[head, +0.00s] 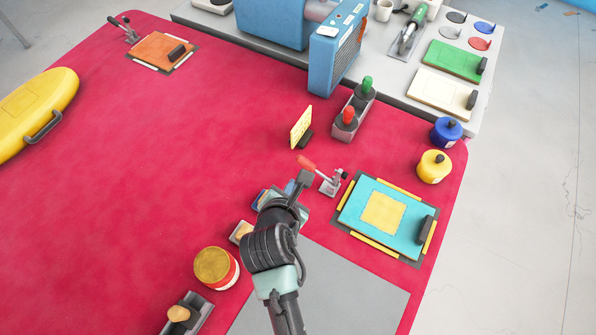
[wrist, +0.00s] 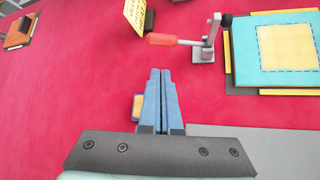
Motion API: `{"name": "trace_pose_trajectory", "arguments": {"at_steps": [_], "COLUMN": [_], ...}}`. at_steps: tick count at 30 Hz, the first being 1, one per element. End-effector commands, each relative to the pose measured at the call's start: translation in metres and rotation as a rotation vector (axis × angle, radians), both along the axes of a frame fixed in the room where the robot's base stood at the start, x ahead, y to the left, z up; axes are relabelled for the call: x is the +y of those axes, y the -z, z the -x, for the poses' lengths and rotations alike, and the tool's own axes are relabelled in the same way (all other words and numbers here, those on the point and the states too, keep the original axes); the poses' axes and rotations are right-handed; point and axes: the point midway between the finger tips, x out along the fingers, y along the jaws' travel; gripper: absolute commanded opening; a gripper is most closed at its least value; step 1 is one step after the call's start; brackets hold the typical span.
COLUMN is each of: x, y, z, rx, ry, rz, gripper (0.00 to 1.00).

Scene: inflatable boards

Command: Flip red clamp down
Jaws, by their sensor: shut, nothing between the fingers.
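The red clamp (head: 307,163) has a red handle on a grey metal base, standing on the red mat beside the cyan board. In the wrist view the red handle (wrist: 162,40) points left and lies roughly level, joined to the upright grey base (wrist: 207,48). My gripper (head: 303,178) is just below and left of the clamp in the head view. In the wrist view my gripper (wrist: 161,72) has its blue fingers together, empty, a little short of the red handle. The picture shows a gap between fingertips and handle; its depth is hard to tell.
The cyan board (head: 408,218) with a yellow patch lies right of the clamp. A yellow upright plate (head: 301,127) stands behind it. A red-and-gold tin (head: 216,267) and small blocks (head: 241,232) are near my arm. The mat's left middle is clear.

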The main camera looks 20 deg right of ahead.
Motion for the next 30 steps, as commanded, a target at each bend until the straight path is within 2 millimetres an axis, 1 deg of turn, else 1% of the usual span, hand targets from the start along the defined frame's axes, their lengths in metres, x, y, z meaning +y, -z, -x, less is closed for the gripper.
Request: {"name": "trace_pose_trajectory", "arguments": {"at_steps": [9,15,21,30], "x": [-0.020,-0.031,-0.035,-0.036], "y": [0.034,0.052,0.061,0.062], "z": [-0.031,-0.048,-0.056,-0.057], "rx": [0.000,-0.001,-0.002,-0.003], "ry": [0.001,0.001,0.000,0.000], "rz": [0.000,0.000,0.000,-0.001], "gripper": [0.00,0.00,0.00,0.00]}}
